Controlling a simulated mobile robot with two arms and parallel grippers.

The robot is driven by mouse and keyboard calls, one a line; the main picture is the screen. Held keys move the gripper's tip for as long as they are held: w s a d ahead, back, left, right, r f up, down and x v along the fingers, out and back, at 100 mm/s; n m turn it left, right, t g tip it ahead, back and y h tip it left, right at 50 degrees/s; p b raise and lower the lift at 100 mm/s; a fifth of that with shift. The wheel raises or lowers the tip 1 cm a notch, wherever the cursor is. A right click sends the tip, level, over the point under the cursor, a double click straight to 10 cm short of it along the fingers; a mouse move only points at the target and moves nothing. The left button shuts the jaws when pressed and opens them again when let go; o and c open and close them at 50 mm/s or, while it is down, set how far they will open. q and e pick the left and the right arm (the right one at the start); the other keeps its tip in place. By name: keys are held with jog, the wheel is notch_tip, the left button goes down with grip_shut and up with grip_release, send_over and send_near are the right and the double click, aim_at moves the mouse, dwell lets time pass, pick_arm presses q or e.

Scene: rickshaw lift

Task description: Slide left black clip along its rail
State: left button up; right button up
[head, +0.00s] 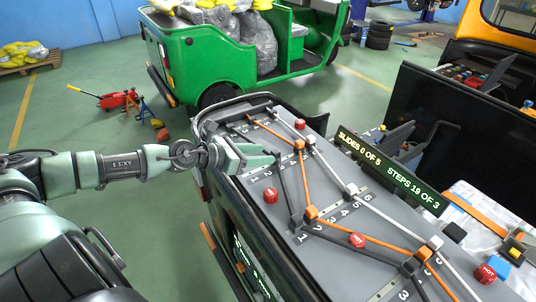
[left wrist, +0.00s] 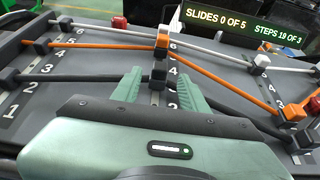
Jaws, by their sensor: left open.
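The left black clip (left wrist: 157,77) sits on its numbered rail (left wrist: 157,98) in the left wrist view, where the black cable bends. It lies near number 3 or 4, just short of the orange clip (left wrist: 161,41). My left gripper (left wrist: 158,84) is open, with its two green fingers on either side of the rail and the clip. A gap shows on each side, and contact cannot be told. In the head view the left gripper (head: 264,157) reaches in from the left over the grey board (head: 335,240) and hides part of the rail. The right gripper is not in view.
Black, orange and white cables run across the board through more clips. Red buttons (head: 270,195) stand up from it. A display (head: 390,172) reading slides 0 of 5 stands behind the board.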

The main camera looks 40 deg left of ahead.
aim_at(272, 153)
pick_arm(q)
jog(key=shift+w+d, duration=0.1)
jog(key=shift+w, duration=0.2)
jog(key=shift+w+d+f+p, duration=0.15)
jog(key=shift+w+p, duration=0.5)
jog(key=shift+p, duration=0.4)
jog(key=shift+w+d+f, duration=0.3)
jog(key=shift+w+f, duration=0.05)
jog(key=shift+f, duration=0.1)
jog(key=shift+c, duration=0.3)
grip_shut()
